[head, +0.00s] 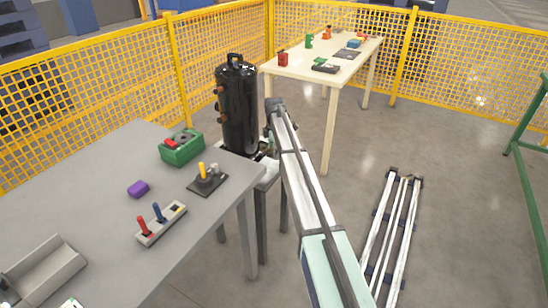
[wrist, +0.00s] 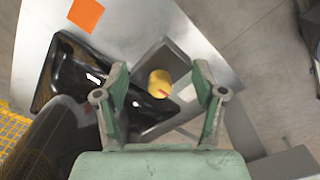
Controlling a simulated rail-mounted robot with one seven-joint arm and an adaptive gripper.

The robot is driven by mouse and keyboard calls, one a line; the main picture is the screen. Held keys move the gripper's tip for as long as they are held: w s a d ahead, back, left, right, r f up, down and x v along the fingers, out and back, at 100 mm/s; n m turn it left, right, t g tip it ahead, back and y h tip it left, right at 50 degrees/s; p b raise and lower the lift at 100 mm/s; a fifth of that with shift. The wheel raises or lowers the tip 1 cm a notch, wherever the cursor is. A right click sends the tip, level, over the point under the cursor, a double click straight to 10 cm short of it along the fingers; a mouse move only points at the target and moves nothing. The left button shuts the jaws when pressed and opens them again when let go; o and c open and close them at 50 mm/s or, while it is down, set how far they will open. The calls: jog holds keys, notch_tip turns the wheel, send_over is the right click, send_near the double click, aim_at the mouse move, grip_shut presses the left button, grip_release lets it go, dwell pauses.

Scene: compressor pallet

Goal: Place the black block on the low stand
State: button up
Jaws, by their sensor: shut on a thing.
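A yellow cylinder (wrist: 159,82) with a red mark shows between the fingertips. Below is a light grey surface (wrist: 140,20), apparently the low stand. In the head view the low stand (head: 268,178) is beside the grey table, and my arm hides the gripper and block. I cannot tell whether the block touches the stand.
A tall black compressor (head: 238,110) stands close left of my arm. A cream table (head: 318,66) is behind. Metal rails (head: 393,235) lie on the floor at right.

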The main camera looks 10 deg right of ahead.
jog(key=shift+f, duration=1.75)
jog(key=shift+f, duration=0.15)
jog(key=o, duration=1.2)
notch_tip(320, 180, up, 12)
jog(key=shift+r+b, duration=0.2)
jog(key=shift+b, duration=0.15)
